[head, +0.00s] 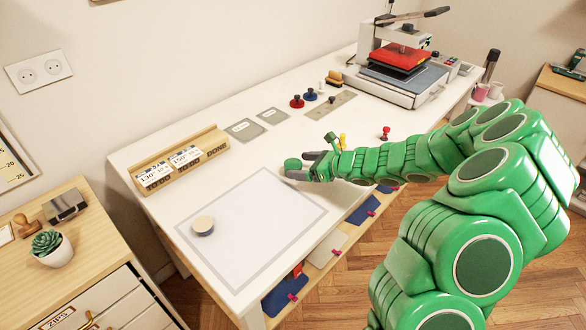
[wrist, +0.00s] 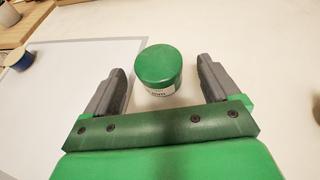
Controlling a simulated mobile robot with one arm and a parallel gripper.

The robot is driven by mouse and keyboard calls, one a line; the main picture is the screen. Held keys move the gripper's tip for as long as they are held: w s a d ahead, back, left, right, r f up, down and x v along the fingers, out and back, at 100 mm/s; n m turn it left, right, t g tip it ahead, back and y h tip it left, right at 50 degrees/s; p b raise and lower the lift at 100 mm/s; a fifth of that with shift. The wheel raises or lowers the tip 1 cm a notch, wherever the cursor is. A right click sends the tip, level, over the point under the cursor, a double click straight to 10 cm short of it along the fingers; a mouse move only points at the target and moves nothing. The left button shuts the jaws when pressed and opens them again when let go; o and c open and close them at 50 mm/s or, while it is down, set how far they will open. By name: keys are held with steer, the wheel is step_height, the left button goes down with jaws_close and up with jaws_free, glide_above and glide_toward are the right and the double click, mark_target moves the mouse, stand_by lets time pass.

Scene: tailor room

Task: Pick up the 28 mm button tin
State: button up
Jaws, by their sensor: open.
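A round tin with a green lid (wrist: 158,66) stands upright between my gripper's fingers (wrist: 162,80) in the wrist view, just ahead of the palm. Its white side label shows "mm", but the number is not readable. Gaps show on both sides of the tin, so neither finger appears to touch it. My gripper is open. In the head view the green lid (head: 292,164) sits at the far end of my green arm, with the dark fingers (head: 301,166) beside it. The arm partly hides the tin there.
A beige-topped round container (head: 203,226) stands on the pale outlined mat (head: 245,265) left of my gripper. A wooden card rack (head: 182,160) is at the back left. Coloured stamps (head: 297,102) and a heat press (head: 400,75) stand farther back. White table is clear around the tin.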

mark_target(297, 165)
steer(key=shift+x, duration=1.75)
steer(key=shift+s, duration=0.1)
steer(key=c, duration=1.1)
steer(key=shift+r, duration=0.1)
